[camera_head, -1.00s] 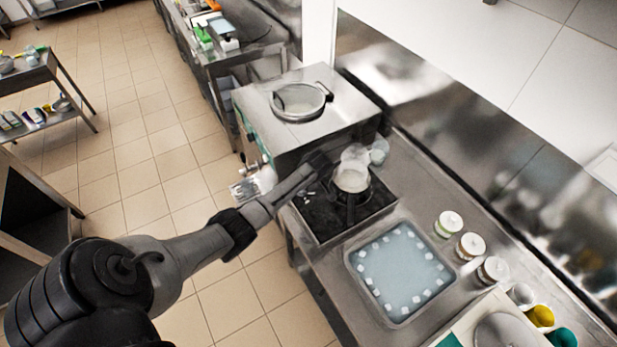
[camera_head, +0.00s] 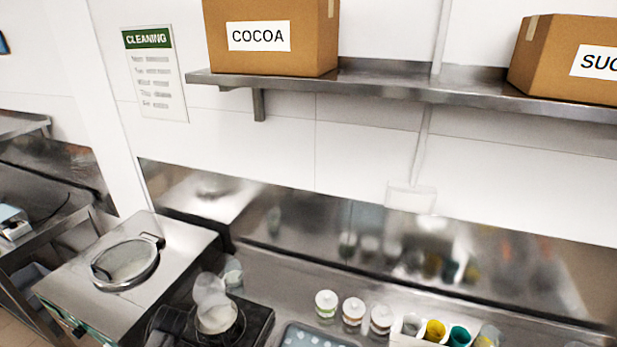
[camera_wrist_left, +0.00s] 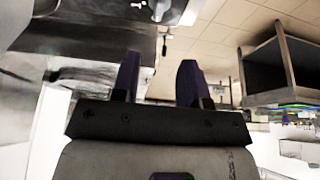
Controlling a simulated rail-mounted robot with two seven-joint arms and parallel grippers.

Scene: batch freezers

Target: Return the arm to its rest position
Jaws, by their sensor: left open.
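My left gripper (camera_wrist_left: 160,68) shows in the left wrist view with its two dark fingers apart and nothing between them. That view looks turned over, with floor tiles behind the fingers. In the head view the left gripper cannot be made out; a dark rounded shape at the bottom edge, left of the burner, may be part of my arm. My right arm and gripper are in neither view.
A freezer (camera_head: 185,250) with a round lid stands left of a burner (camera_head: 258,315) bearing a small pot (camera_head: 217,317). Several jars (camera_head: 353,308) line the counter. A shelf (camera_head: 400,84) above holds a cocoa box (camera_head: 270,38).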

